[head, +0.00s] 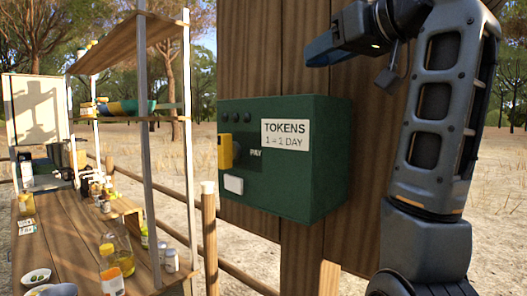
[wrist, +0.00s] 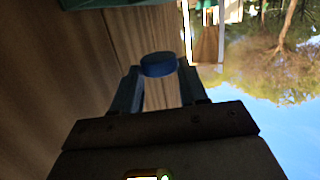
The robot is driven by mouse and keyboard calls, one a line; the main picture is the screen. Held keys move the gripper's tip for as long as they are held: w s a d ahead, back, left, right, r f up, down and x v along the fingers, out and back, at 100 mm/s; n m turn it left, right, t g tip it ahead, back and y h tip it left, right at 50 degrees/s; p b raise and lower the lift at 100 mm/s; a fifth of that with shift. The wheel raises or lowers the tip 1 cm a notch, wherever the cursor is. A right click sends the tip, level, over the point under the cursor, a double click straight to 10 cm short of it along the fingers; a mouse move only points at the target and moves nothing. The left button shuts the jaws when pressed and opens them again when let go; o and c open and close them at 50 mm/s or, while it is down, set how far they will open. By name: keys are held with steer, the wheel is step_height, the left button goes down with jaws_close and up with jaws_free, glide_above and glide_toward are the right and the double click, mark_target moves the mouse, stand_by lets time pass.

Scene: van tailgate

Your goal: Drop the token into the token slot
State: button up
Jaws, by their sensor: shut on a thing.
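A blue round token (wrist: 158,66) sits between the fingertips of my gripper (wrist: 158,72) in the wrist view, held by its edges. In the head view my gripper (head: 318,52) is at the upper right, above the green token box (head: 322,170) and apart from it; I cannot pick the token out there. The box is fixed to a wooden post and carries a white "TOKENS 1 = 1 DAY" sign (head: 285,134). I cannot make out the slot opening clearly.
The wooden post (head: 265,60) stands right behind the box and my gripper. At left is a wooden counter (head: 70,245) with jars and bottles, under a shelf frame (head: 150,130). A wooden fence (head: 209,235) runs below the box. The air before the box looks clear.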

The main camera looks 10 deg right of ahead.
steer(key=shift+f, duration=2.95)
steer(key=o, duration=1.1)
steer(key=b+v, duration=0.1)
steer(key=v, duration=0.6)
steer(key=shift+s+b, duration=0.35)
steer(key=shift+b, duration=0.05)
